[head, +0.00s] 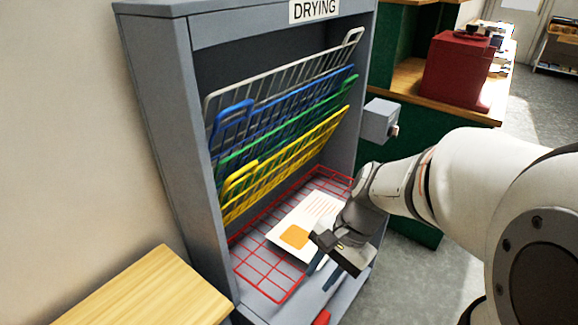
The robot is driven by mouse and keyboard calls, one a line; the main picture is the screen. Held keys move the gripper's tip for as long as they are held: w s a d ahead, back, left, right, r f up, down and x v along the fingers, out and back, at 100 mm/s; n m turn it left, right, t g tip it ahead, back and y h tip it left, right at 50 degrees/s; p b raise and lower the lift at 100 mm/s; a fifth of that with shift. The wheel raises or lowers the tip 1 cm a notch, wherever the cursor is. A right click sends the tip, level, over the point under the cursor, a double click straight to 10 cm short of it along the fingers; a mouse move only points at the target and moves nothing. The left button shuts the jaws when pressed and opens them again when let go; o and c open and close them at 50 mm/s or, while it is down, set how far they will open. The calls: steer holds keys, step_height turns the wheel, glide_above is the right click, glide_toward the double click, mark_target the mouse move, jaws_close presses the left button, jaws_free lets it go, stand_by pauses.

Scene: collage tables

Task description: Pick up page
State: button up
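The page (299,228) is a white sheet with an orange block and reddish lines. It lies on the lowest, red wire shelf (264,272) of a grey drying rack (172,110). My gripper (318,280) is at the rack's front, at the page's near right edge in the picture. Its two grey fingers point down and to the left, with a gap between them. It is open and appears empty. The gripper and wrist hide part of the page's right side. I cannot tell whether a finger touches the page.
Yellow (286,165), green (285,138), blue (290,112) and grey (283,80) wire shelves are tilted up above the red one. A grey box (378,121) juts from the rack's right side. A wooden tabletop (150,290) is at lower left. A dark red box (457,70) stands behind.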

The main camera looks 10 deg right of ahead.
steer(key=w+d+f+m+t+y+b, duration=0.2)
steer(key=w+f+m+t+y+b, duration=0.15)
steer(key=w+f+m, duration=0.5)
steer(key=w+d+f+m+t+y+b, duration=0.1)
steer(key=w+f+m+t+y+b, duration=0.3)
steer(key=m, duration=0.8)
steer(key=w+d+f+m+t+h+b, duration=0.2)
steer(key=w+d+f+m+t+b, duration=0.15)
steer(key=d+f+m, duration=0.4)
steer(key=w+d+f+m+t+h+b, duration=0.1)
steer(key=w+d+f+m+t+b, duration=0.1)
steer(key=d+f+m+t, duration=0.5)
steer(key=w+a+m, duration=0.1)
steer(key=w, duration=0.1)
steer(key=w+a+r+m+g+b, duration=0.1)
steer(key=w, duration=0.1)
steer(key=w+a+m, duration=0.1)
steer(key=w, duration=0.1)
steer(key=shift+w+r+g, duration=0.15)
steer(key=shift+r+g, duration=0.15)
steer(key=shift+r, duration=0.1)
jaws_close()
